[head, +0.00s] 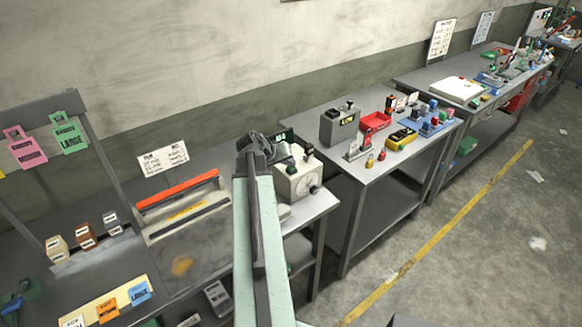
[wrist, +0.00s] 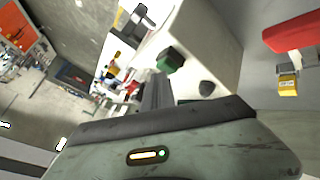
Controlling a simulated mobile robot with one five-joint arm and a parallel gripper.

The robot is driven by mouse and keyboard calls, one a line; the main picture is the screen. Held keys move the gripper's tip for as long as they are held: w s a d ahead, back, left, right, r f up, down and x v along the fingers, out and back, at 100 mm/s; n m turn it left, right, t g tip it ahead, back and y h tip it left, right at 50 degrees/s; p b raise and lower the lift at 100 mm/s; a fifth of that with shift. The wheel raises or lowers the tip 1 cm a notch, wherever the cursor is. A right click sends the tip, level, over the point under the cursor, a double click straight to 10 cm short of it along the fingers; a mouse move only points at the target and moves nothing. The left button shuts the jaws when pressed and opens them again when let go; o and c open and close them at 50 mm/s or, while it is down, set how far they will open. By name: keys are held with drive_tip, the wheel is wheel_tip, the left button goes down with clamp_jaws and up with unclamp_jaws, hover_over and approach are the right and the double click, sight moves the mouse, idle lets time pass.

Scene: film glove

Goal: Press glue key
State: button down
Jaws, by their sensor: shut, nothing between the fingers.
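A white box (head: 300,180) with a round dial stands on the near bench. It has a green key (head: 292,170) and dark knobs; no label reading glue is legible. My gripper (head: 256,150) is shut and empty, at the left of the box in the head view. The wrist view shows the green key (wrist: 170,60) on the white box face (wrist: 205,45), just beyond the tips of my narrow shut fingers (wrist: 156,88). A dark knob (wrist: 207,88) sits to its right. I cannot tell whether the fingers touch the key.
A sealer-like device with a red bar (head: 177,188) lies on the bench to the left. A second table (head: 385,160) holds a dark grey box (head: 341,124), a red tray (head: 375,121) and small coloured items. Open floor (head: 480,230) lies to the right.

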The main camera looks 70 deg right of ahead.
sight(289, 168)
drive_tip(key=shift+r+p, duration=0.6)
wheel_tip(289, 168, up, 6)
drive_tip(key=p, duration=0.6)
